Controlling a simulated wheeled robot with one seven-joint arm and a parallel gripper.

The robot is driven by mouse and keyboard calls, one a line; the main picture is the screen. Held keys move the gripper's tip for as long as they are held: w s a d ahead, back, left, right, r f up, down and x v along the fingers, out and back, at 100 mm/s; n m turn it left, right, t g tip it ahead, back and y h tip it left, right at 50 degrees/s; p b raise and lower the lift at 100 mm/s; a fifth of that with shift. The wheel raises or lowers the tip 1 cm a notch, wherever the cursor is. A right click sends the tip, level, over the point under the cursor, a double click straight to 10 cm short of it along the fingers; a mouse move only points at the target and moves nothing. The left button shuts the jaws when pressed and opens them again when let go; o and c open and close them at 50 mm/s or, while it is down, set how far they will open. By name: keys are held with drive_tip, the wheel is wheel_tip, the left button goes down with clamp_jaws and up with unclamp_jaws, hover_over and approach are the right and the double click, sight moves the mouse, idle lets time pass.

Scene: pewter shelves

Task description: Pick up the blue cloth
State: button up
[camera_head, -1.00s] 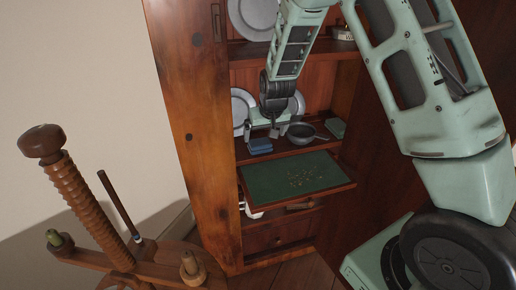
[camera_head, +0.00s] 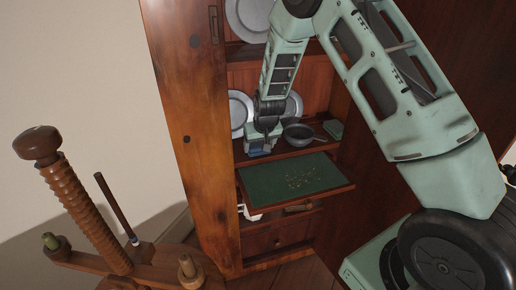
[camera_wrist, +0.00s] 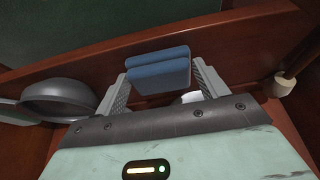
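The blue cloth (camera_wrist: 158,72) is a folded pad on the cabinet shelf. In the wrist view it lies between the two fingertips of my gripper (camera_wrist: 160,76), one finger on each side. The fingers are spread wide, about the width of the cloth. I cannot tell whether they touch it. In the head view my gripper (camera_head: 262,142) is down at the left part of the shelf and hides most of the cloth.
A grey pan (camera_head: 299,134) stands right of my gripper, with a green box (camera_head: 333,129) farther right. Plates (camera_head: 238,110) lean behind. A green-topped pull-out board (camera_head: 290,178) juts out below. The cabinet's left side panel (camera_head: 190,130) is close by.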

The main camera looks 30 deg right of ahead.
sight(260, 147)
drive_tip(key=c, duration=0.3)
drive_tip(key=shift+r, duration=0.1)
drive_tip(key=shift+c, duration=0.2)
drive_tip(key=shift+r, duration=0.6)
wheel_tip(260, 147, up, 2)
drive_tip(key=shift+r, duration=0.2)
drive_tip(key=s+a+n+p, duration=0.1)
drive_tip(key=s+p, duration=0.4)
drive_tip(key=s, duration=0.4)
drive_tip(key=s+a+n+p, duration=0.1)
drive_tip(key=s+a+p, duration=0.1)
drive_tip(key=s+p, duration=0.4)
drive_tip(key=s, duration=0.2)
drive_tip(key=shift+s+a+f+y, duration=0.25)
drive_tip(key=shift+s+a+y, duration=0.05)
drive_tip(key=shift+s+y, duration=0.1)
